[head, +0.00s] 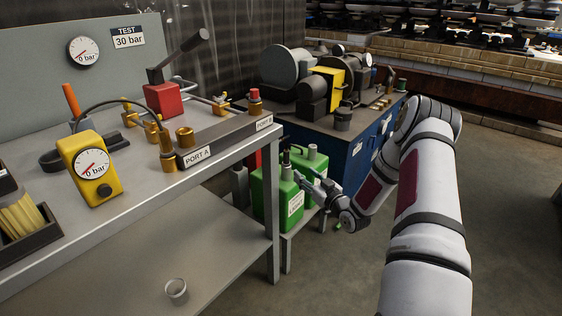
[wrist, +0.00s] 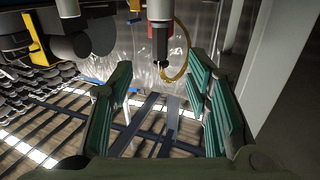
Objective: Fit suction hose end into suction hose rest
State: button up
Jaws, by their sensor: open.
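My gripper (head: 308,180) is at the end of my arm, beside the tops of the green cans, left of the blue cabinet. In the wrist view its two green-padded fingers stand wide apart (wrist: 160,105), with nothing held between them. A dark upright piece (head: 286,166) stands at the top of the front green can (head: 288,203), just left of the fingers; it may be the suction hose end, but I cannot tell. The wrist view shows a black-and-pale cylindrical part (wrist: 160,38) with a thin yellow looped line (wrist: 184,50), beyond the fingertips. I cannot identify the suction hose rest.
The grey test bench (head: 210,220) and its leg stand left of my gripper. The blue cabinet (head: 365,155) with machines on top stands behind. A yellow gauge block (head: 88,168) is on the bench. A small cup (head: 176,291) sits on the lower shelf. Open floor lies right.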

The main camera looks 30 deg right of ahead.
aim_at(288, 158)
jog(key=w+b, duration=0.2)
jog(key=w, duration=0.6)
jog(key=shift+w+d+r+b, duration=0.15)
jog(key=shift+w+b, duration=0.4)
jog(key=shift+w, duration=0.9)
jog(key=shift+w+a+r+b, duration=0.15)
jog(key=shift+w+b, duration=0.4)
jog(key=shift+w, duration=0.85)
jog(key=shift+d, duration=0.1)
jog(key=shift+c, duration=0.5)
grip_shut()
